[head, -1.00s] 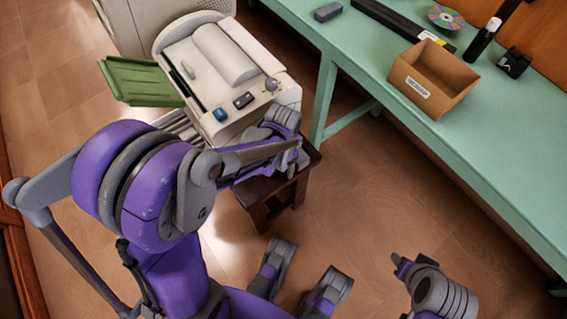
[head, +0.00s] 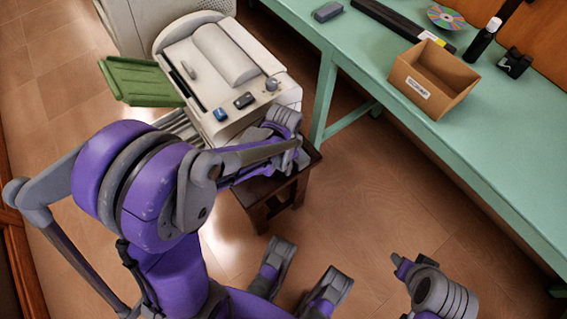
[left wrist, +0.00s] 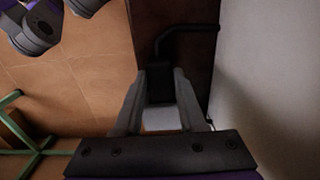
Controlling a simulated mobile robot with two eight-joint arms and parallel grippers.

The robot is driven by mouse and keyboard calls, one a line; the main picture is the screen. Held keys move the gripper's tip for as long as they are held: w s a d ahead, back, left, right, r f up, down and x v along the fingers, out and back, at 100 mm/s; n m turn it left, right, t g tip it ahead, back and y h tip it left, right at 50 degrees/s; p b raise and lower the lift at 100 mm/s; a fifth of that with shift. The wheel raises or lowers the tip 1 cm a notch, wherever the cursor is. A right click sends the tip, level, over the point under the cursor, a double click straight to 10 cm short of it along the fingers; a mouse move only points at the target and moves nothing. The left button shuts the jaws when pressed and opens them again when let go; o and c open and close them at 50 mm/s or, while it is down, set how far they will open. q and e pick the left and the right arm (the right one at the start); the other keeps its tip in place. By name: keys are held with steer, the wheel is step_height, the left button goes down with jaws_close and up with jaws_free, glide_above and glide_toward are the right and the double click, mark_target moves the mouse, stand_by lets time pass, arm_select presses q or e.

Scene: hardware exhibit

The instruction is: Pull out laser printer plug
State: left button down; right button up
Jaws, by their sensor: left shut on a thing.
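The laser printer (head: 190,95) is a cream machine on a dark wooden stand, with a green tray on its left. In the left wrist view a black plug (left wrist: 160,80) with a thick black cord (left wrist: 188,29) shows between the fingers of my left gripper (left wrist: 159,100), which is shut on it. A pale patch shows below the plug between the fingers; I cannot tell what it is. In the head view my left arm reaches to the printer's near side, and its wrist hides the plug. My right gripper (head: 398,260) is low at the right, apart from everything; its opening is unclear.
The dark stand (head: 285,200) is under the printer. A green table (head: 365,95) at right holds an open cardboard box (head: 435,80), a disc (head: 446,17) and a dark bottle (head: 483,40). Bare tiled floor (head: 370,200) lies between stand and table.

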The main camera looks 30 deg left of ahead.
arm_select(q)
steer(key=shift+s, duration=0.1)
stand_by(0.6)
steer(key=s, duration=0.1)
steer(key=s+a, duration=0.1)
steer(key=s, duration=0.1)
steer(key=shift+a, duration=0.15)
steer(key=shift+c, duration=2.4)
jaws_free()
steer(key=shift+s, duration=0.1)
steer(key=shift+r, duration=0.1)
step_height(320, 180, up, 11)
steer(key=p, duration=0.4)
steer(key=shift+f, duration=0.2)
